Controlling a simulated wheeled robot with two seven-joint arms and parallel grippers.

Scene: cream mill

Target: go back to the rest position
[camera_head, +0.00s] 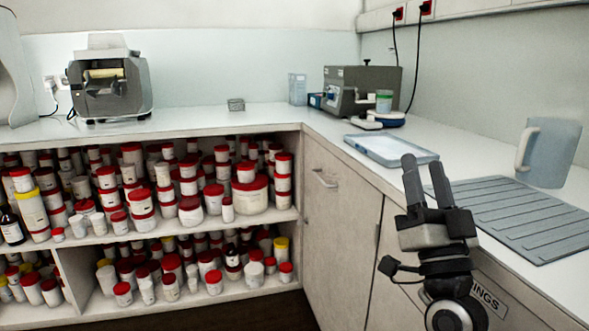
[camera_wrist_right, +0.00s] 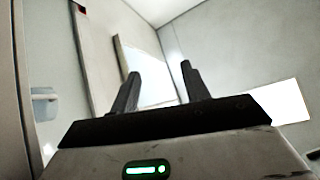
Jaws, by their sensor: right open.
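My right gripper (camera_head: 426,182) is raised in front of the right-hand counter, with its two dark fingers pointing up. The fingers are apart and nothing is between them. In the right wrist view the gripper (camera_wrist_right: 161,80) also shows open and empty, with walls behind it. My left gripper is in neither view.
The counter (camera_head: 260,120) runs along the back and right. On it are a grey mill machine (camera_head: 345,90) with a small green-banded jar (camera_head: 384,100), a pale tray (camera_head: 385,149), a ribbed mat (camera_head: 520,215) and a jug (camera_head: 555,150). Shelves of red-lidded jars (camera_head: 190,210) stand below left.

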